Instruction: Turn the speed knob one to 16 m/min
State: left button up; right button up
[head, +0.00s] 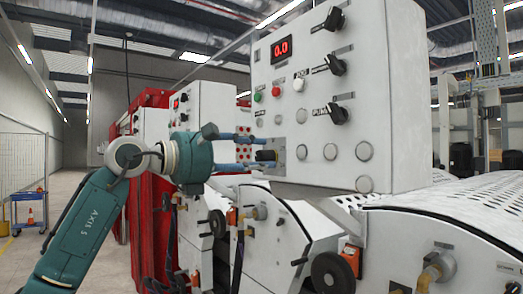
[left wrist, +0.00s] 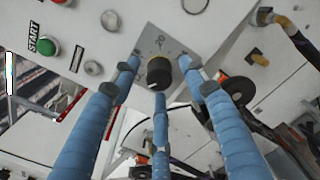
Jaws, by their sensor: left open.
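The speed knob (head: 266,156) is a small black knob at the lower left of the white control panel (head: 290,100). In the left wrist view the knob (left wrist: 160,71) sits on a grey dial plate (left wrist: 158,40) with a "20" mark. My left gripper (head: 252,152) points at it from the left. Its blue fingers are open and spread around the knob, with visible gaps in the left wrist view, so they look apart from it. The red display (head: 281,48) on the panel reads 0.0. My right gripper is out of view.
A green button (head: 258,96), a red button (head: 276,91), a white button (head: 298,86) and black selector knobs (head: 338,114) share the panel. Below are white machine covers and a black handwheel (head: 333,273). A red machine frame (head: 146,210) stands behind my left arm.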

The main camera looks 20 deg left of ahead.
pick_arm(q)
jog(key=shift+x, duration=0.9)
jog(key=shift+c, duration=0.5)
grip_shut()
jog(key=shift+f, duration=0.1)
